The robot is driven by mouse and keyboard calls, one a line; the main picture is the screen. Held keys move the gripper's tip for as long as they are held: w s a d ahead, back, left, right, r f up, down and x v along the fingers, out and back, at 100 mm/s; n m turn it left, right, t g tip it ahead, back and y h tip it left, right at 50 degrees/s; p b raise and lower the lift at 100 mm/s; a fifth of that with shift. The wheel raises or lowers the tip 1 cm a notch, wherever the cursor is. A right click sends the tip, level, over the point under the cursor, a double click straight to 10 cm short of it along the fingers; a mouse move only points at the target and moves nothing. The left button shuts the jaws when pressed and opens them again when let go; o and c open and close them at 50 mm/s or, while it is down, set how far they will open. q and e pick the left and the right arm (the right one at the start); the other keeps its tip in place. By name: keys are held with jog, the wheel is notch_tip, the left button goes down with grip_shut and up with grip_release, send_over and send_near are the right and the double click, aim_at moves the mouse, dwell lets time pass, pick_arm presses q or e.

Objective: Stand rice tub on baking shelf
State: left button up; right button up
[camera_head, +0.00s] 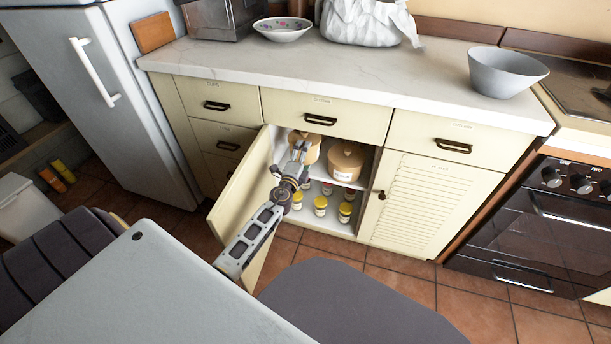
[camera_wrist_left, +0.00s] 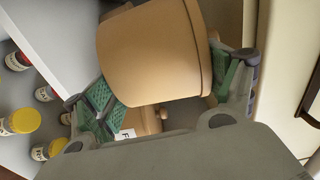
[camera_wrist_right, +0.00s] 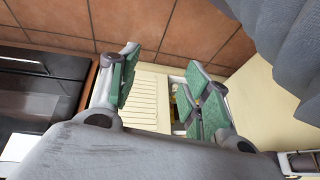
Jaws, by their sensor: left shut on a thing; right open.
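My left gripper (camera_head: 299,152) is inside the open lower cabinet, shut on a tan tub (camera_head: 311,143). In the left wrist view this tub (camera_wrist_left: 150,50) sits between the green finger pads of the gripper (camera_wrist_left: 168,78); its label is hidden, so I cannot read whether it is the rice tub. A second tan, lidded tub (camera_head: 345,161) with a small pale label stands to the right on the upper cabinet shelf (camera_head: 325,178). I cannot tell whether the held tub touches the shelf. My right gripper (camera_wrist_right: 160,72) is open and empty, seen only in its own wrist view.
Several yellow-lidded jars (camera_head: 320,206) stand on the cabinet floor. The open cabinet door (camera_head: 243,185) is left of my left arm; a closed louvred door (camera_head: 425,203) is at right. A grey bowl (camera_head: 503,72) stands on the counter (camera_head: 420,85). An oven (camera_head: 540,215) is at far right.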

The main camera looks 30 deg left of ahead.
pick_arm(q)
notch_tip(320, 180, down, 5)
jog(key=b, duration=0.4)
jog(key=shift+f+b, duration=0.35)
jog(key=shift+f, duration=0.2)
pick_arm(e)
notch_tip(320, 180, down, 9)
jog(key=a+t+y, duration=0.1)
jog(key=a, duration=0.1)
jog(key=shift+w+m+t, duration=0.3)
jog(key=shift+w+t, duration=0.05)
jog(key=shift+t, duration=0.05)
pick_arm(q)
jog(key=shift+f, duration=0.15)
jog(key=shift+f+b, duration=1.25)
jog(key=shift+f, duration=0.5)
pick_arm(e)
jog(key=shift+a+f+y, duration=0.15)
jog(key=shift+f, duration=0.55)
jog(key=shift+a+f+y, duration=0.1)
jog(key=shift+f+y, duration=0.05)
jog(key=shift+f, duration=0.5)
pick_arm(q)
jog(key=shift+f, duration=0.1)
pick_arm(e)
jog(key=shift+f, duration=0.15)
